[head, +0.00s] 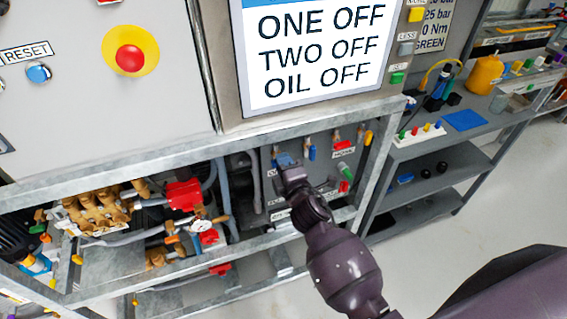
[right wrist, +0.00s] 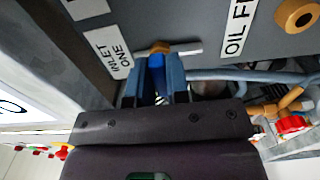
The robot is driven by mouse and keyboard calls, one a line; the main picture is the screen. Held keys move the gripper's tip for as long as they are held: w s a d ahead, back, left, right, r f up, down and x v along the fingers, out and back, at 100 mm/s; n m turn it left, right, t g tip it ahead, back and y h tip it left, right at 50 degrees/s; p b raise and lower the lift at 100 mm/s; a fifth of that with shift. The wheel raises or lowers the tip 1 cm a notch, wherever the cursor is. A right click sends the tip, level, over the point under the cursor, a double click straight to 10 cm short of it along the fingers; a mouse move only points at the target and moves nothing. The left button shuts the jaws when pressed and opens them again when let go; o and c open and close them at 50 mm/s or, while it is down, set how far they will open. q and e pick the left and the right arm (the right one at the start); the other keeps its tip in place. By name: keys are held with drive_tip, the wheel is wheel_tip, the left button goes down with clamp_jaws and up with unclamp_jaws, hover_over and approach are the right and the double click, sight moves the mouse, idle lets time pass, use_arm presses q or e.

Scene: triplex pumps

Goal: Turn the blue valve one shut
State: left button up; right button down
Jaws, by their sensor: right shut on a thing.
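The blue valve one handle (right wrist: 157,72) sits on the grey panel, beside the label "INLET ONE" (right wrist: 115,52) in the right wrist view. A brass-coloured part (right wrist: 160,47) shows at its end. My right gripper (right wrist: 155,90) is shut on the blue handle, one finger on each side of it. In the head view my right gripper (head: 287,162) is at the left of the valve panel and hides most of this valve. My left gripper is not in view.
Another blue handle (head: 312,153) hangs just right of my gripper. A green handle (head: 346,172) is lower right. A steel frame rail (head: 290,128) runs above the panel opening. A sign (head: 318,55) reads ONE OFF, TWO OFF, OIL OFF. A hose (right wrist: 250,75) passes nearby.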

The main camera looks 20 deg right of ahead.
idle(0.4)
drive_tip(key=c, duration=1.1)
unclamp_jaws()
drive_tip(key=shift+s, duration=0.1)
drive_tip(key=s, duration=1)
drive_tip(key=shift+s+d, duration=0.15)
drive_tip(key=shift+s, duration=0.2)
